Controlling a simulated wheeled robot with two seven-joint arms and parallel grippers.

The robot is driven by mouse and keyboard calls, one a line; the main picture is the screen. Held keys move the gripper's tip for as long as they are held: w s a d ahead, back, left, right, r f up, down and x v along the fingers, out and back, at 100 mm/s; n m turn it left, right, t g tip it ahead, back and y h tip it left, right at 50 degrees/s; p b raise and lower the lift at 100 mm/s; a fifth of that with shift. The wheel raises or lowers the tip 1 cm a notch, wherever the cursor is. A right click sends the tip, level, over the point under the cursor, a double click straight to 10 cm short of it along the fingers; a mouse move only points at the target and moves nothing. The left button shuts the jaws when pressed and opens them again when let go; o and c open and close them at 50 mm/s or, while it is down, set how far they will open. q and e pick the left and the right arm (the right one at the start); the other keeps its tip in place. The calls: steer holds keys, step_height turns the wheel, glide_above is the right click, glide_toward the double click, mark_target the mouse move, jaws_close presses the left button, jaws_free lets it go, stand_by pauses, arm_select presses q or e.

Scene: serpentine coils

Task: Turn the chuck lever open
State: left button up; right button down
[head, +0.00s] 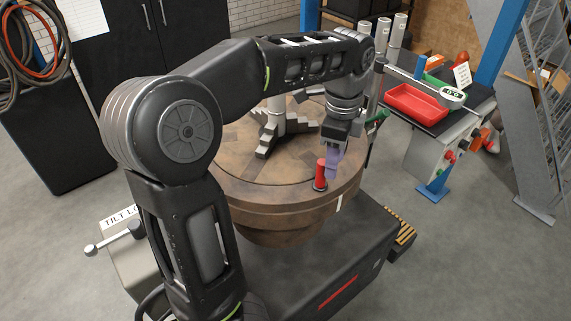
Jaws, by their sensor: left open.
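A round brown turntable (215,180) carries a grey stepped-jaw chuck (270,135) with a pale upright cylinder at its middle. A short red upright handle (321,172) with a dark base stands near the turntable's front right edge; it looks like the chuck lever. My left gripper (331,168) points down right beside the red handle, its purple-tinted fingers open. Whether the fingers touch or straddle the handle cannot be told. My left arm hides part of the turntable and the chuck. My right gripper is out of view.
A grey box with a tilt label and a ball-ended lever (91,249) stands at front left. A black cabinet (130,45) stands behind.

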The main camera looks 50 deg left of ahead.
mark_target(321, 176)
arm_select(q)
steer(key=shift+s+a+r, duration=0.9)
steer(key=shift+s+r, duration=0.05)
steer(key=shift+r, duration=0.25)
steer(key=shift+f, duration=0.1)
steer(key=shift+f, duration=3.9)
steer(key=shift+c, duration=0.3)
jaws_close()
